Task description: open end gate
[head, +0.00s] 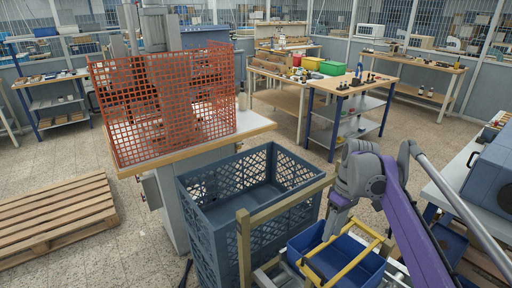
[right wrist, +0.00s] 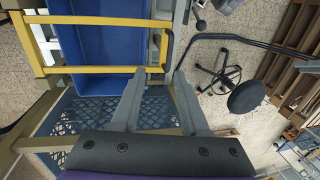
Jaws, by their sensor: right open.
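The yellow barred gate (head: 357,262) stands at a blue bin (head: 318,240) low in front of me. In the right wrist view the gate (right wrist: 100,70) shows as two long yellow bars joined by a short end piece, across the blue bin (right wrist: 100,40). My left gripper is not in view.
A blue-grey lattice crate (head: 220,215) with a wooden rail (head: 285,204) stands left of the gate. Behind it is a table with orange mesh (head: 140,105). A pallet (head: 55,220) lies at left. A black stool (right wrist: 247,97) stands on the floor.

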